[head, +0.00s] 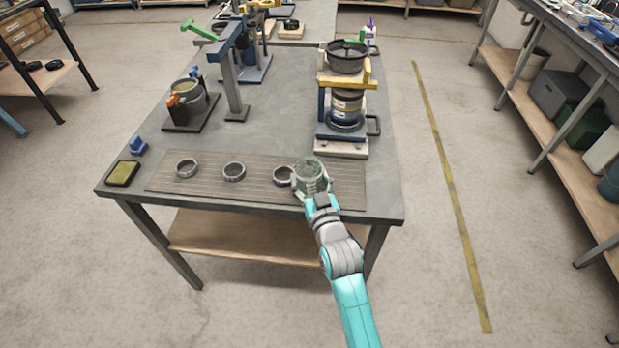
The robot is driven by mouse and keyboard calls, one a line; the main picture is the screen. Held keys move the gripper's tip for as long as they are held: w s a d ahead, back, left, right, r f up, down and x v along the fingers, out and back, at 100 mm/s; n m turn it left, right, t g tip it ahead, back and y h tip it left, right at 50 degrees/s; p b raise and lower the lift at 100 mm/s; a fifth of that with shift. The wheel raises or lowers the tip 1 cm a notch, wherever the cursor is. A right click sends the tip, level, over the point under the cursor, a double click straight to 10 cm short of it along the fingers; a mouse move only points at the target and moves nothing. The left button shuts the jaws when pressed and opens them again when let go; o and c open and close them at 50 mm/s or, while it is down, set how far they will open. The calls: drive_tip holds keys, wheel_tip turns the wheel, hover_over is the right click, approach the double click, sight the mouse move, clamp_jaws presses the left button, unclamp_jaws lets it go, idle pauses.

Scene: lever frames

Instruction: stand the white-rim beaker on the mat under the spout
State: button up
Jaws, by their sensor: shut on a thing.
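A greenish see-through beaker (312,174) with a pale rim is at the front right of the table, at the right end of a slatted grey strip. My gripper (318,192) is shut on it from the front; my arm hides part of its lower side. It looks upright; whether it touches the strip I cannot tell. A dark square mat (208,122) lies at the back left, with a grey pot (188,98) with an orange part on it, beside a blue-grey post stand (230,75) with a green lever. I cannot make out a spout clearly.
Dark rings (234,171) sit on the slatted strip (210,186), one close beside the beaker. A stand (340,148) with a yellow bar, black bowl (347,56) and canister rises behind the beaker. The mid-table (275,115) is clear.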

drive_tip(key=o, duration=1.1)
drive_tip(key=shift+r, duration=0.15)
drive_tip(key=v, duration=1.2)
